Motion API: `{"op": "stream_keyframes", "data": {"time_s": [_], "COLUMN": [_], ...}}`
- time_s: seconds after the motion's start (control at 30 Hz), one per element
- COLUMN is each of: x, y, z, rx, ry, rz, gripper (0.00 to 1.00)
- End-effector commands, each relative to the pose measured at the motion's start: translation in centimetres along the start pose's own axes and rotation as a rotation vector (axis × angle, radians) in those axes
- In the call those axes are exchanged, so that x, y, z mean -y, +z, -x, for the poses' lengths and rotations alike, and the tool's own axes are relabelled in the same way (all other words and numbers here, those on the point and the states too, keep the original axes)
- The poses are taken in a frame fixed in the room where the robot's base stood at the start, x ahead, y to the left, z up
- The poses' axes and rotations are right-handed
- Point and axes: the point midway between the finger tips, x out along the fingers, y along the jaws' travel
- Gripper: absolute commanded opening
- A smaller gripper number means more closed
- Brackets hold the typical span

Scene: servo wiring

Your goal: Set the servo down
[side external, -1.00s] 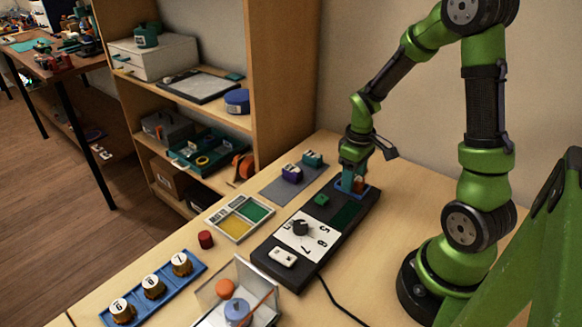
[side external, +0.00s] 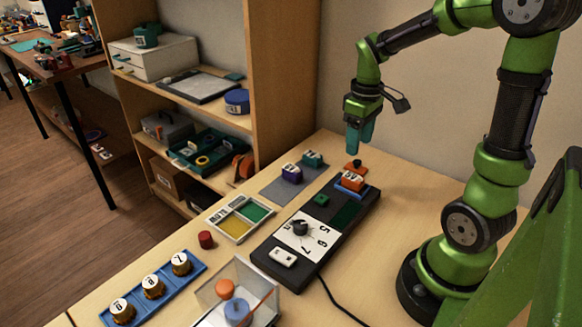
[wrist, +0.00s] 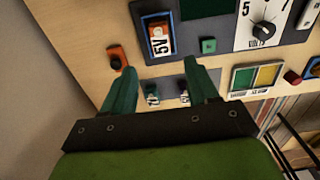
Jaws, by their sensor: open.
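A small orange block with a dark round top (side external: 354,165), which may be the servo, rests on the table behind the black panel; it also shows in the wrist view (wrist: 116,58). An orange block with a white label (side external: 352,181) sits in the blue-framed socket at the panel's far end; the wrist view shows its label as 5V (wrist: 159,40). My gripper (side external: 358,148) has teal fingers and hangs above that end, clear of both blocks. In the wrist view its fingers (wrist: 158,68) are apart with nothing held between them.
The black panel (side external: 345,214) carries a numbered dial and a white switch. A grey mat (side external: 274,190) holds a purple block (side external: 292,172) and a teal block (side external: 312,159). A yellow-and-green tray (side external: 240,219), a red cylinder (side external: 206,239) and a clear box lie nearer. A black cable crosses the table.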

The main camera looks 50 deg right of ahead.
Motion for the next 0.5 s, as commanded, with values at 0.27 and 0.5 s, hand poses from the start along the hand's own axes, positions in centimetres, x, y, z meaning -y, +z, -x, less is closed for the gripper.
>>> {"op": "stream_keyframes", "data": {"time_s": [0.27,0.5], "x": [3.8,12.6], "y": [0.0,2.3], "z": [3.3,7.4], "rx": [-0.123,-0.425], "ry": [0.001,-0.115], "rz": [-0.050,-0.211], "gripper": [0.59,0.59]}}
